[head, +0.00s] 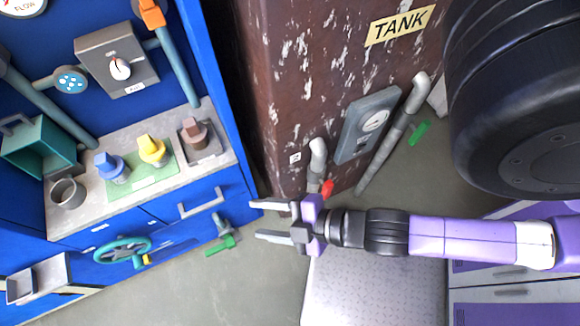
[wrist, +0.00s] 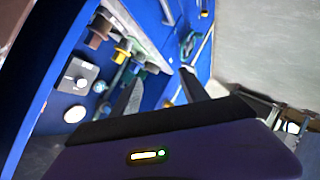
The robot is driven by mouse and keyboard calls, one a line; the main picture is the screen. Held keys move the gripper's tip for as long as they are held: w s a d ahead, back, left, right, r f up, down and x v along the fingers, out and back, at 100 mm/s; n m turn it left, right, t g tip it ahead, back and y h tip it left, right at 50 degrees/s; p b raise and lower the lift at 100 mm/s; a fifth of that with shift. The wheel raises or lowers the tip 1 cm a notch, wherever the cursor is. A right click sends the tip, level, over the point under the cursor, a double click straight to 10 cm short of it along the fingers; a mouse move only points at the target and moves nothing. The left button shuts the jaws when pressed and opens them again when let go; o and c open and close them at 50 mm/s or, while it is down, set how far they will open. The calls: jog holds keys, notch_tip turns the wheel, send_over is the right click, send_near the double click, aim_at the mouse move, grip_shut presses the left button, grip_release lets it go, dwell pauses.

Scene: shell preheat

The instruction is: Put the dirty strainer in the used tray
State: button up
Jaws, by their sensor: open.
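My gripper (head: 256,220) is open and empty, over the floor to the right of the blue cabinet. On the cabinet's grey counter stand a blue-topped piece (head: 113,168), a yellow-topped piece (head: 152,150) and a brown piece (head: 195,132). The blue and yellow ones are on a green mat (head: 141,184); the brown one is on a dark grey square tray (head: 207,152). A grey cup (head: 67,192) stands at the counter's left. I cannot tell which is the dirty strainer or read a used-tray label. The brown (wrist: 99,28) and yellow pieces (wrist: 122,52) also show in the wrist view.
A teal handwheel (head: 122,249) and a drawer handle (head: 201,203) stick out of the cabinet front. A grey bin (head: 38,278) is at lower left, a teal open box (head: 40,147) above the counter. The rusty tank (head: 335,70) stands behind my gripper.

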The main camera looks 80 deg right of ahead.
jog(key=s+r+m+t, duration=0.2)
jog(key=s+r+m, duration=0.3)
jog(key=r+m, duration=0.3)
notch_tip(320, 180, up, 2)
jog(key=shift+d+r+m, duration=0.1)
jog(key=shift+d+m, duration=0.2)
